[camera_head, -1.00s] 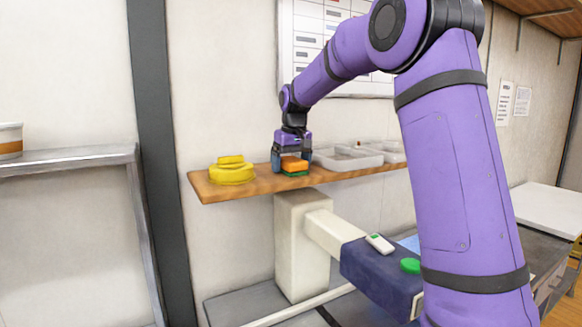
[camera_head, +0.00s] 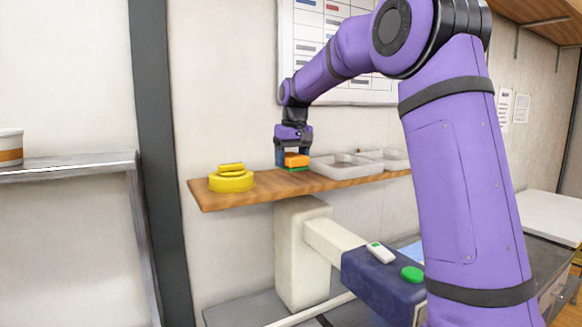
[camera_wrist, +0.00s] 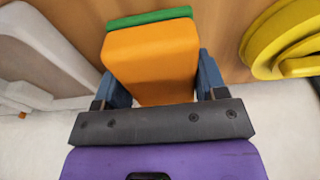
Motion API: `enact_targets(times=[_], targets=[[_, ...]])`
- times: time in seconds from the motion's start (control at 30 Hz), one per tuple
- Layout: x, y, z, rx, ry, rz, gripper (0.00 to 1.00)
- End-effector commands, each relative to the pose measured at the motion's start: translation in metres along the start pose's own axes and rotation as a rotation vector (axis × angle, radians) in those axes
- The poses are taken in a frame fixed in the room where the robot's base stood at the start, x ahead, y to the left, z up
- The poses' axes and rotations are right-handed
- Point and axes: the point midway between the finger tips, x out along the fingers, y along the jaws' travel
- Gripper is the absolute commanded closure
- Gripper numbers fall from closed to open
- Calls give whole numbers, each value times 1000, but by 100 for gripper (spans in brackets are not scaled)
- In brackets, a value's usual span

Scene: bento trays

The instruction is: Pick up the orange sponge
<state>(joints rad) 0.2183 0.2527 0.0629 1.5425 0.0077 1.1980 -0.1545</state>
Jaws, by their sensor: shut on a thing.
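The orange sponge (camera_head: 296,160) is a small orange block with a green layer, at the wooden shelf by the wall. My gripper (camera_head: 293,156) points down over it and is shut on it. In the wrist view the sponge (camera_wrist: 152,62) sits between the two blue fingers (camera_wrist: 157,88), one on each side, with its green layer at the far end. In the head view its underside is close to the shelf board; I cannot tell whether it touches.
Yellow round stacked pieces (camera_head: 231,181) lie on the wooden shelf (camera_head: 270,188) left of the sponge. Grey trays (camera_head: 345,167) stand just to its right. Below is a white post (camera_head: 300,250) with a dark blue box (camera_head: 375,280). A metal shelf (camera_head: 70,165) is at left.

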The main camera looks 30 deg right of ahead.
Motion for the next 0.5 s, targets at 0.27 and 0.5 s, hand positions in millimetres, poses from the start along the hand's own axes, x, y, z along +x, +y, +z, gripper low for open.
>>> enact_targets(times=[0.27,0.5], targets=[[-10,-8,39,0,1,0,61],[-21,-16,82,0,1,1,61]])
